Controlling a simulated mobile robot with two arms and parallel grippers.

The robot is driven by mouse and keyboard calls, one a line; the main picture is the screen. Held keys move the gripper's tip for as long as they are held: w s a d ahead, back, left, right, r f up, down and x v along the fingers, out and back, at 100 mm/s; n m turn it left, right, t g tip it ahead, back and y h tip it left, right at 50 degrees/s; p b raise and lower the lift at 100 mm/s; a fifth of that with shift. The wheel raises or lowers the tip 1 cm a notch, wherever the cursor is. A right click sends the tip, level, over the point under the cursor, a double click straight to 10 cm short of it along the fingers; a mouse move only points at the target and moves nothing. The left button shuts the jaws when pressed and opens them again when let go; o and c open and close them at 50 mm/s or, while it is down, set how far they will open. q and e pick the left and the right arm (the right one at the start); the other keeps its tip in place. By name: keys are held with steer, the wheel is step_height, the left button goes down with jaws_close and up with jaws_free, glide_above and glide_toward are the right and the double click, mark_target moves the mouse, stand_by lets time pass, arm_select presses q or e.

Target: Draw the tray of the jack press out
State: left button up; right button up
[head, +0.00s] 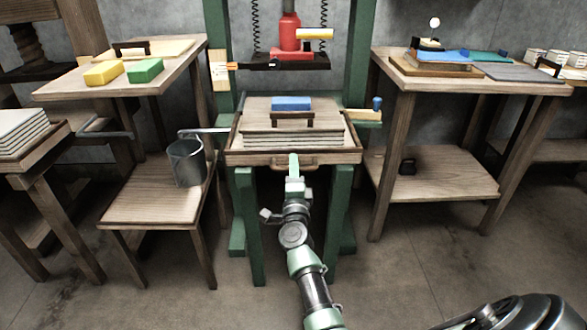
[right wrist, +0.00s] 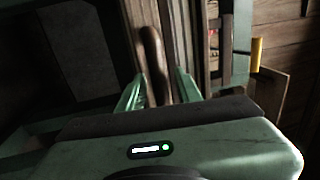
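The jack press has a green frame (head: 357,60) and a red jack (head: 289,32). My right gripper (head: 294,160) is at this handle. In the right wrist view its fingers (right wrist: 158,88) are apart, with the handle between them and gaps visible beside it. My left gripper is not in view.
A metal bucket (head: 187,163) stands on a low stand (head: 150,205) left of the press. A table with yellow and green blocks (head: 125,72) is at the left, a workbench (head: 400,82) at the right. The floor (head: 385,270) in front of the press is open.

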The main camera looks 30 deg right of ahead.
steer(key=shift+s, duration=0.1)
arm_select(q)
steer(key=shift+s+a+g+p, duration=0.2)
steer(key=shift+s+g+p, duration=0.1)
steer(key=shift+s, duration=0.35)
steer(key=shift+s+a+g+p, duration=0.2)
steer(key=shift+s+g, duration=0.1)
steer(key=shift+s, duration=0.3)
arm_select(e)
steer(key=v, duration=0.7)
steer(key=shift+s+a, duration=0.2)
steer(key=shift+a, duration=0.1)
